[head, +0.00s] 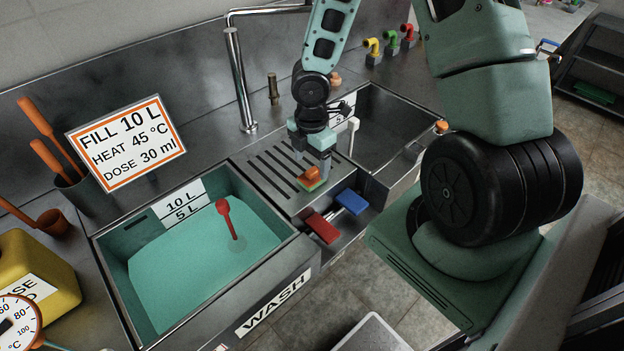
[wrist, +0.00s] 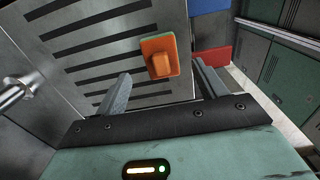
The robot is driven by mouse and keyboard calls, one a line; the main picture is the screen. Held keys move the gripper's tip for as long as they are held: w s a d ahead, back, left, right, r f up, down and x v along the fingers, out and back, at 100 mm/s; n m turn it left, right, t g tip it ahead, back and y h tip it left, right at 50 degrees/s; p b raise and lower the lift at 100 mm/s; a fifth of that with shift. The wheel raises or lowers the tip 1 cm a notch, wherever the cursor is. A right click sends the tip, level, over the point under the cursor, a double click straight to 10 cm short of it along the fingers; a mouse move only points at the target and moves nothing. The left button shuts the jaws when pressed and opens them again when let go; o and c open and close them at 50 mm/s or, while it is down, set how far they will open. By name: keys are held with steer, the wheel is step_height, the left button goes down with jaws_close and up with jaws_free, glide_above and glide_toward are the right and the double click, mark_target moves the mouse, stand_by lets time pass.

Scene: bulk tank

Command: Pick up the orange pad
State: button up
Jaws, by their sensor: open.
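The orange pad (head: 311,176) lies on the slotted metal drainboard between the two sinks, with a green layer showing under its orange top. In the wrist view the orange pad (wrist: 160,60) is beyond the fingertips, a little right of the middle between them, with a raised orange grip on it. My gripper (head: 322,172) points down just above or beside the pad; the head view does not show the exact gap. In the wrist view my gripper (wrist: 160,85) has its fingers wide apart with nothing between them.
A red pad (head: 323,228) and a blue pad (head: 352,201) lie in a tray in front of the drainboard (head: 265,172). The left sink (head: 115,262) holds green liquid and a red-headed stick (head: 225,212). The right sink (head: 385,125) looks empty. A tap (head: 240,80) stands behind.

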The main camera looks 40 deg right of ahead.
mark_target(312, 170)
step_height(312, 170, down, 4)
steer(key=shift+s+f+b, duration=0.1)
steer(key=shift+f+b, duration=0.05)
steer(key=shift+b, duration=0.55)
steer(key=c, duration=1.1)
steer(key=shift+c, duration=0.2)
step_height(312, 170, up, 10)
steer(key=p, duration=0.4)
